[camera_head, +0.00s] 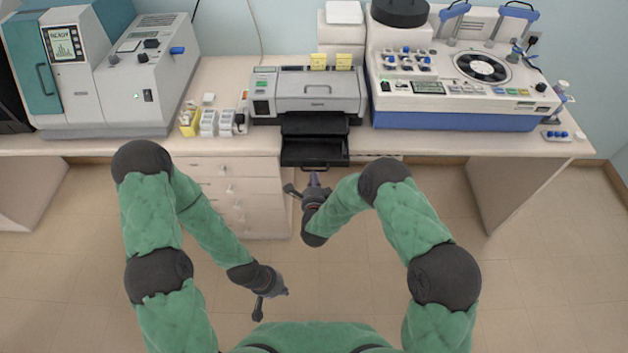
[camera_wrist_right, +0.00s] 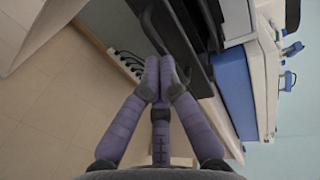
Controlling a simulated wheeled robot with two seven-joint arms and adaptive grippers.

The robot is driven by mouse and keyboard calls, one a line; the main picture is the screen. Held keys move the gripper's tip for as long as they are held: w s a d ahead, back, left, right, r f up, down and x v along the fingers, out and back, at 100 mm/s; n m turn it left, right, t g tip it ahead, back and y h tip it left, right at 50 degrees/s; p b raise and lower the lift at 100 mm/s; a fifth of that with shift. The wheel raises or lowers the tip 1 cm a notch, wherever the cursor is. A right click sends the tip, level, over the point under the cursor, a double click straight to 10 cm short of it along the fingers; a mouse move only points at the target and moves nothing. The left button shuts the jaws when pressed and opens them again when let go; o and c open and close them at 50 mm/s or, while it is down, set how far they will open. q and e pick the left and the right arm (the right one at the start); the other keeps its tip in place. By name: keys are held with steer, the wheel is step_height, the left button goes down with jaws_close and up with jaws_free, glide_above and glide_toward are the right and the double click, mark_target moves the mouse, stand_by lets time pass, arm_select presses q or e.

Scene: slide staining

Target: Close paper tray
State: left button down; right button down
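The paper tray (camera_head: 315,152) is black and sticks out of the front of the grey printer (camera_head: 318,92), past the counter's front edge.
A large white and blue machine (camera_head: 462,105) stands right of the printer. Small bottles and boxes (camera_head: 215,121) stand to its left, and a grey machine (camera_head: 145,85) farther left. Drawers (camera_head: 225,185) with knobs are under the counter. The floor in front is clear.

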mark_target(314, 157)
steer(key=shift+w+f+b, duration=0.1)
steer(key=shift+w+b, duration=0.4)
steer(key=b+x, duration=0.2)
steer(key=x, duration=0.1)
steer(key=r+b+x, duration=0.1)
steer(key=b+x, duration=0.1)
steer(key=x, duration=0.1)
steer(key=b+x, duration=0.2)
steer(key=b, duration=0.1)
steer(key=shift+w+r, duration=0.3)
steer(key=shift+w, duration=0.3)
steer(key=shift+w+d+r, duration=0.1)
steer(key=shift+w+r, duration=0.1)
steer(key=shift+r, duration=0.15)
